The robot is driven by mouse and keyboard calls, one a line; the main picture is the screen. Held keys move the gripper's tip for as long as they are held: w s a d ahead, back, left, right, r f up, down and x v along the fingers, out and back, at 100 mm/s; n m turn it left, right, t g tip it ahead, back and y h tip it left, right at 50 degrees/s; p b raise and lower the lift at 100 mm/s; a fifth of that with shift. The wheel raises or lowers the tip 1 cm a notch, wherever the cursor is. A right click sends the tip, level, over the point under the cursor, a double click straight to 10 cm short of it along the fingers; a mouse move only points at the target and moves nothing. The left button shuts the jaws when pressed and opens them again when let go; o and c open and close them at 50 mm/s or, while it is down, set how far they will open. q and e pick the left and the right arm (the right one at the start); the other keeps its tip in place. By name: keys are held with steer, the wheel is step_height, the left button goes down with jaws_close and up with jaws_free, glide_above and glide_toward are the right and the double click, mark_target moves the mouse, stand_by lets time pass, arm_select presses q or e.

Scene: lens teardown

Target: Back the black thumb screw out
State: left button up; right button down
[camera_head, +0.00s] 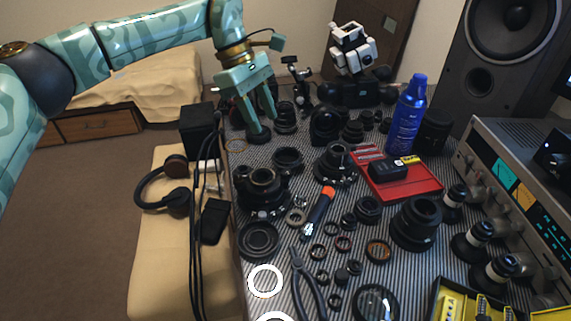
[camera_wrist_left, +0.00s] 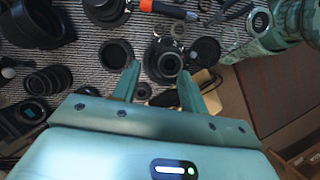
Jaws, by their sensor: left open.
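My left gripper (camera_head: 264,124) reaches down over the far left part of the striped table, with its two fingers apart and nothing between them. I cannot make out the black thumb screw for certain among the many black parts. My right gripper is not in view.
Lens parts crowd the striped table. A black box (camera_head: 198,131) and headphones (camera_head: 166,190) are left of the gripper.

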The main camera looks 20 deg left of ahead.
mark_target(286, 171)
arm_select(q)
steer(key=b+x, duration=0.2)
steer(key=x, duration=0.4)
steer(key=b+x, duration=0.2)
steer(key=x, duration=0.4)
steer(key=shift+w+d+f, duration=0.1)
steer(key=shift+w+f, duration=0.1)
steer(key=shift+f, duration=0.2)
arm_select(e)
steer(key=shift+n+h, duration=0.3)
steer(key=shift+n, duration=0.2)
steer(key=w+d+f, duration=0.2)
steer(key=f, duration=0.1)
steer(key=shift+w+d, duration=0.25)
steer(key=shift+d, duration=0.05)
arm_select(q)
jaws_close()
